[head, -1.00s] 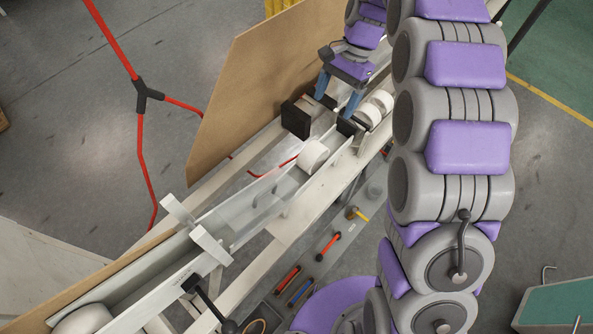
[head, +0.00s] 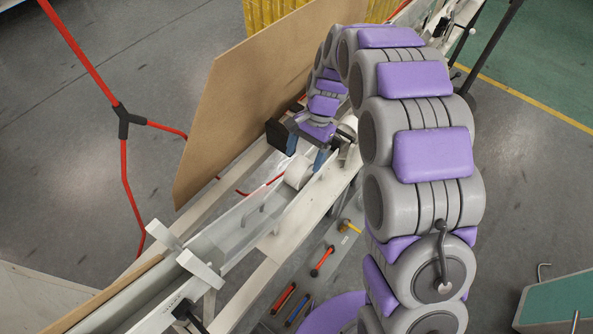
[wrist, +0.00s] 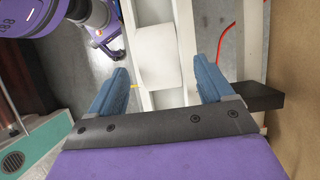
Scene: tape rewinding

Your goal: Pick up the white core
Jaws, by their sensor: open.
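The white core (head: 298,170), a short white cylinder, lies in the pale metal channel (head: 240,217) in the head view. In the wrist view the white core (wrist: 160,68) sits ahead of my gripper, roughly centred between the finger lines. My gripper (head: 306,152) is open and empty, just behind and above the core in the head view. Its two blue fingers (wrist: 163,82) are spread wider than the core in the wrist view. Whether either finger touches the core cannot be told.
A brown board (head: 245,105) stands along the channel's left side. A black block (head: 279,134) sits close to my gripper. White crosspieces (head: 187,255) span the channel nearer the camera. A red strap (head: 125,185) hangs at left.

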